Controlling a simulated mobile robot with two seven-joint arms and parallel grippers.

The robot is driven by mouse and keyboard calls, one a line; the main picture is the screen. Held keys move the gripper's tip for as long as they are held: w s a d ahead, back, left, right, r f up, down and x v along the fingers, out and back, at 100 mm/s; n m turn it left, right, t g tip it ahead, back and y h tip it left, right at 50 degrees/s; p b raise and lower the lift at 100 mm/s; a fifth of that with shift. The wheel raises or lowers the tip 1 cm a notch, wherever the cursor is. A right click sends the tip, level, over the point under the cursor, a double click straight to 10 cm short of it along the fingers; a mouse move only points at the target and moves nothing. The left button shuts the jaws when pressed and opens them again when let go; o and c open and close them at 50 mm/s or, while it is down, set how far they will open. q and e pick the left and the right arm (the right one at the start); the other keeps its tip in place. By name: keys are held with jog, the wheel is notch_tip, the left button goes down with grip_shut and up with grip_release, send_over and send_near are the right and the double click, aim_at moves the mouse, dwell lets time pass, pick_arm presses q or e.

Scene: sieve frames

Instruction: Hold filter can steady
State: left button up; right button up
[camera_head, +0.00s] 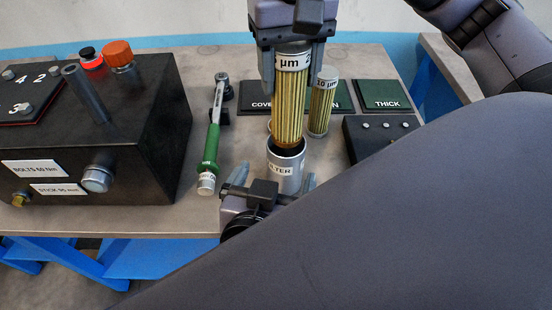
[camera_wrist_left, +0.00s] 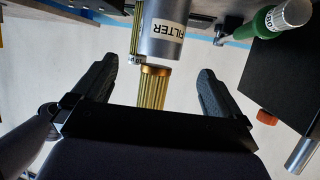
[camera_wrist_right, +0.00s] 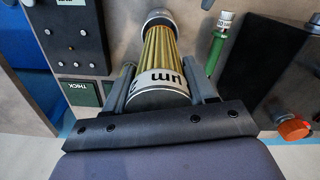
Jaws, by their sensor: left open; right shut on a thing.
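The filter can (camera_head: 286,172) is a grey cylinder with a FILTER label, upright with its dark mouth upward. It also shows in the left wrist view (camera_wrist_left: 164,46). My left gripper (camera_head: 272,180) is open, its fingers on either side of the can, with gaps showing in the left wrist view. My right gripper (camera_head: 291,50) is shut on a yellow pleated filter (camera_head: 289,105) with a white µm band. This filter is upright above the can, its lower end at the can's mouth; how far inside is unclear. The filter also shows in the right wrist view (camera_wrist_right: 160,52).
A second pleated filter (camera_head: 321,108), marked 10 µm, stands behind right. A green-handled wrench (camera_head: 211,140) lies left of the can. A black box (camera_head: 130,130) with bolts and a red-orange knob fills the left. Dark panels, one marked THICK (camera_head: 384,95), lie behind.

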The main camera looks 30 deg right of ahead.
aim_at(285, 165)
pick_arm(q)
jog(key=shift+x, duration=6)
jog(key=c, duration=1.1)
jog(key=shift+c, duration=0.2)
jog(key=c, duration=0.6)
jog(key=shift+c, duration=0.2)
